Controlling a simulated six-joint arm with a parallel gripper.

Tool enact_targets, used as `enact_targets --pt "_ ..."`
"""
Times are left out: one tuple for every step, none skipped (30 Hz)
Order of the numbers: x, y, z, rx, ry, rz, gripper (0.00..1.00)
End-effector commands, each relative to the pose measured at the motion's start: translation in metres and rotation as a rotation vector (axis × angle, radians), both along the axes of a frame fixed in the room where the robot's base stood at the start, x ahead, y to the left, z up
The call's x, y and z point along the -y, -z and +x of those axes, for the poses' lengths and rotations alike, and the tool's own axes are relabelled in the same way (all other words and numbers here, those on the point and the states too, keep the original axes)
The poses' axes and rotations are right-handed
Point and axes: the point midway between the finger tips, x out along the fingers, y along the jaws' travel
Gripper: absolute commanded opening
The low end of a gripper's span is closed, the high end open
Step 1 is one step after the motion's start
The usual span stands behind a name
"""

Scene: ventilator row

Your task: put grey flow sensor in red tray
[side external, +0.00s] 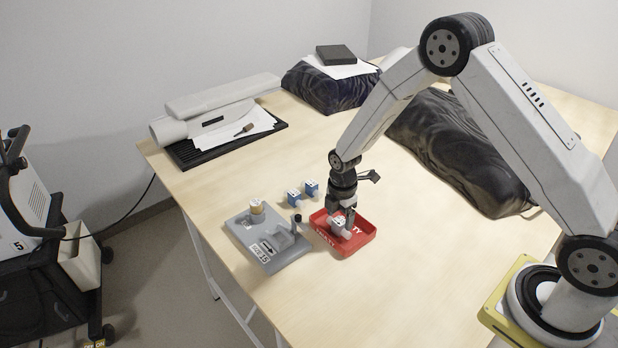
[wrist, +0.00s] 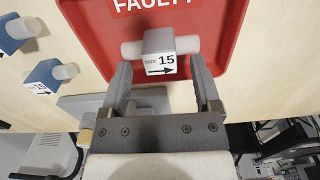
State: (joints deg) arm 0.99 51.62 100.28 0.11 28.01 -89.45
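The grey flow sensor (wrist: 160,54), a pale block with a tube through it and a "SIZE 15" label, is inside the red tray (wrist: 98,44) in the wrist view. It also shows in the side view (side external: 338,224), over the floor of the red tray (side external: 358,244). My gripper (wrist: 160,66) is open, its fingers apart, with the sensor just beyond the fingertips. In the side view my gripper (side external: 345,212) is low over the tray, and partly hides the sensor. Contact between sensor and tray floor is hard to make out.
Two blue sensors (side external: 293,195) (side external: 311,187) stand behind the tray. A grey fixture (side external: 264,240) with a tan-topped part is left of it. Dark draped bundles (side external: 455,150) lie to the right and back. The front table is clear.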

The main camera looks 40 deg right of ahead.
Motion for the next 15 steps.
enact_targets --pt "0.000 0.000 0.000 0.000 0.000 0.000 0.81" --pt "0.000 0.000 0.000 0.000 0.000 0.000 0.81" --pt "0.000 0.000 0.000 0.000 0.000 0.000 0.81" --pt "0.000 0.000 0.000 0.000 0.000 0.000 0.81" --pt "0.000 0.000 0.000 0.000 0.000 0.000 0.81" --pt "0.000 -0.001 0.000 0.000 0.000 0.000 0.81" --pt "0.000 -0.001 0.000 0.001 0.000 0.000 0.81" --pt "0.000 -0.002 0.000 0.001 0.000 0.000 0.81" --pt "0.000 -0.003 0.000 0.001 0.000 0.000 0.81" --pt "0.000 -0.004 0.000 0.001 0.000 0.000 0.81" --pt "0.000 -0.005 0.000 0.002 0.000 0.000 0.81" --pt "0.000 -0.007 0.000 0.002 0.000 0.000 0.81" --pt "0.000 -0.008 0.000 0.002 0.000 0.000 0.81" --pt "0.000 -0.011 0.000 0.002 0.000 0.000 0.81" --pt "0.000 -0.014 0.000 0.002 0.000 0.000 0.81"
